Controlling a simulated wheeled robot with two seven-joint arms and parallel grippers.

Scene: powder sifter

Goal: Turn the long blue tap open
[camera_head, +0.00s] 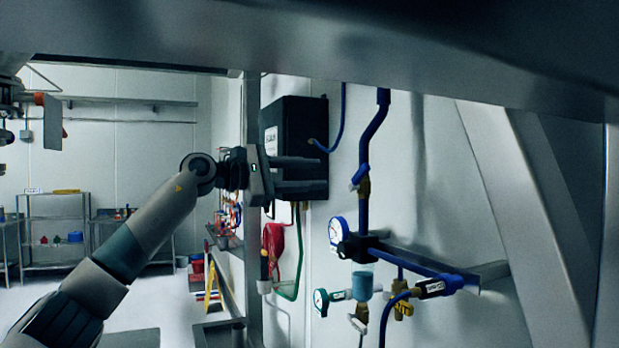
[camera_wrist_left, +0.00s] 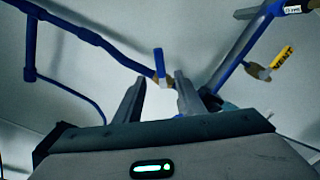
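The long blue tap (camera_head: 359,176) is a blue lever on a brass valve body, set in the vertical blue pipe (camera_head: 372,140) on the wall. In the left wrist view the blue lever (camera_wrist_left: 159,62) stands just beyond my fingertips, roughly in line with the gap between them. My left gripper (camera_head: 320,175) comes in from the left at about the lever's height, its two fingers apart and pointing right. It is open and empty, also in the wrist view (camera_wrist_left: 160,82), and appears apart from the tap. My right gripper is not in view.
A black wall box (camera_head: 296,125) stands behind my left fingers. Below the tap are a gauge (camera_head: 338,230), a blue filter bowl (camera_head: 362,285) and a labelled valve (camera_head: 432,288). A metal beam (camera_head: 330,40) crosses the top, and a slanted post (camera_head: 525,220) stands right.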

